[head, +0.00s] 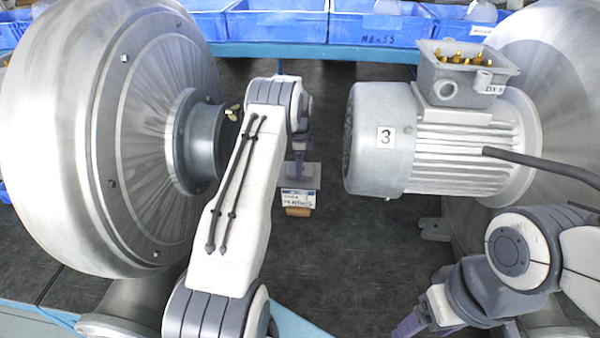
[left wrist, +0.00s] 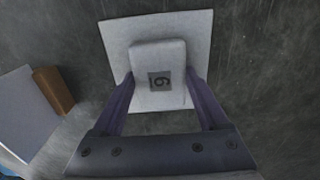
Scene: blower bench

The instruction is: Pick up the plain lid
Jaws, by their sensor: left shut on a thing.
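The plain lid, a pale square plate with a raised rounded block, lies on the dark bench top in the left wrist view (left wrist: 119,40). A small grey tag with a digit, 6 or 9, is on the block. My left gripper (left wrist: 160,84) has its two purple fingers on opposite sides of the block and is shut on it. In the head view the lid (head: 312,175) shows partly behind my left gripper (head: 298,168). My right gripper (head: 408,326) is at the bottom edge of the head view, cut off, and its opening cannot be told.
A motor (head: 380,140) marked 3, with an open terminal box (head: 465,72), stands to the right. A large metal blower housing (head: 70,120) is at the left. A card (head: 297,198) on a wooden block (head: 298,211) stands near the lid. Blue bins (head: 375,30) line the back.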

